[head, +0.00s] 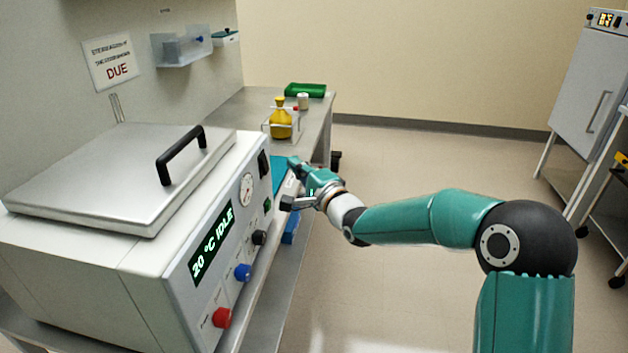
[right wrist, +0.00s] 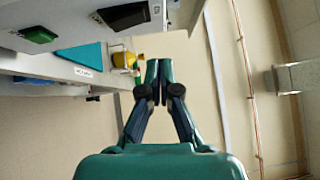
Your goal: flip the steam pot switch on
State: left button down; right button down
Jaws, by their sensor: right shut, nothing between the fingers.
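The steam pot (head: 130,265) is a white box with a steel lid and black handle, at the left of the head view. Its front panel has a display (head: 211,243) reading "20 °C IDLE". A black rocker switch (head: 263,163) sits high at the panel's far end, with a small green switch (head: 267,204) below it. The right wrist view shows the black switch (right wrist: 124,16) and the green one (right wrist: 38,34) at upper left. I cannot tell the black switch's position. My right gripper (head: 296,164) is shut and empty, in front of the panel's far end; it also shows in the right wrist view (right wrist: 159,66). My left gripper is not in view.
A teal pad (head: 279,172) lies on the bench beyond the pot. A yellow bottle (head: 281,124) in a clear holder and a green tray (head: 306,90) stand farther back. Red (head: 221,317) and blue (head: 243,272) knobs stick out of the panel. The floor right of the bench is clear.

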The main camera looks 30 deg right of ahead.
jog(key=s, duration=0.6)
jog(key=shift+s+d+r+b, duration=0.2)
jog(key=shift+d+r+b, duration=0.2)
jog(key=shift+d+b, duration=0.05)
jog(key=shift+r, duration=0.1)
jog(key=s+a+f+g+p, duration=0.2)
jog(key=s+a+f+g, duration=0.1)
jog(key=f, duration=0.6)
jog(key=s+a+f+n+g+p, duration=0.1)
jog(key=s+a+f+g+p, duration=0.2)
jog(key=f, duration=0.6)
jog(key=s+a+f+g+p, duration=0.2)
jog(key=a+f+g, duration=0.15)
jog(key=f, duration=0.45)
jog(key=s+a+f+n+g, duration=0.1)
jog(key=s+f+n+g, duration=0.2)
jog(key=s, duration=0.5)
jog(key=s+a+f+n+g+p, duration=0.1)
jog(key=s+a+f+n+g, duration=0.1)
jog(key=s+f+n, duration=0.3)
jog(key=s+a+f+n+g+y+p, duration=0.1)
jog(key=s+a+f+n+g, duration=0.1)
jog(key=s+n, duration=0.4)
jog(key=s+f+g, duration=0.1)
jog(key=s+f, duration=0.1)
jog(key=s, duration=0.3)
jog(key=shift+a+f+g, duration=0.2)
jog(key=shift+f+g, duration=0.15)
